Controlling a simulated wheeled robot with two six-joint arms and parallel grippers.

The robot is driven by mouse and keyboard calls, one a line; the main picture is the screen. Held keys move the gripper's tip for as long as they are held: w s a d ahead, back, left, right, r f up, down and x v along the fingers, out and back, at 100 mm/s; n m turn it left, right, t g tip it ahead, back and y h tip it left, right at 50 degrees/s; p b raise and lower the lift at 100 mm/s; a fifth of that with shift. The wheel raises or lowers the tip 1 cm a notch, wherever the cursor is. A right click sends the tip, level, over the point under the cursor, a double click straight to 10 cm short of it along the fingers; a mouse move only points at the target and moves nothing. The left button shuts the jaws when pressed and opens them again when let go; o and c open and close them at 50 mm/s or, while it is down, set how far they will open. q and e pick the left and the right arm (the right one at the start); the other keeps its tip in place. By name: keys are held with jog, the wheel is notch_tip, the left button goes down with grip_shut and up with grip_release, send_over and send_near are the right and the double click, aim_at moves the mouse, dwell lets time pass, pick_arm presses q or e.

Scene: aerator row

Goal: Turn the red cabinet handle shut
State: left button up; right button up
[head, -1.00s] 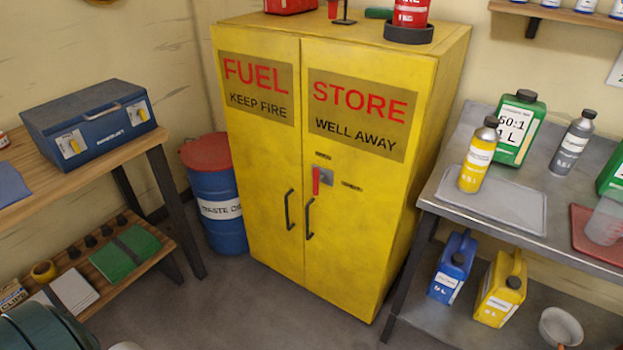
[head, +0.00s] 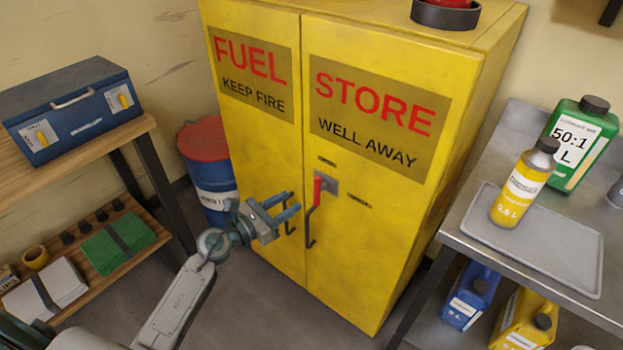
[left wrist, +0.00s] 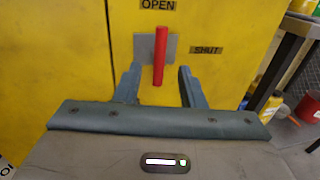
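The red handle (head: 318,191) stands upright on a grey plate (head: 329,186) on the right door of the yellow fuel cabinet (head: 360,235). In the left wrist view the red handle (left wrist: 160,58) lines up with the OPEN label (left wrist: 157,5) above it, and the SHUT label (left wrist: 206,50) is to its right. My left gripper (head: 294,203) is open and empty, in front of the doors. In the left wrist view the handle appears between the spread fingers, with a gap on each side. I see no contact. My right gripper is out of view.
Two dark door pulls (head: 309,228) are below the red handle. A metal bench (head: 490,230) with a tray (head: 560,245) and bottles stands at the right. A wooden bench (head: 60,165) with a blue toolbox (head: 70,108) and a blue drum (head: 213,180) are at the left.

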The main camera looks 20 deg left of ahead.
aim_at(317, 189)
pick_arm(q)
jog(key=shift+p+x, duration=0.9)
jog(key=shift+x, duration=4.3)
jog(key=shift+d, duration=0.1)
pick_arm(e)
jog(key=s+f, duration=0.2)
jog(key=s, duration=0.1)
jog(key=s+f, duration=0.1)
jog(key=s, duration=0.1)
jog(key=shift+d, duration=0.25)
pick_arm(q)
jog(key=shift+s, duration=0.1)
grip_shut()
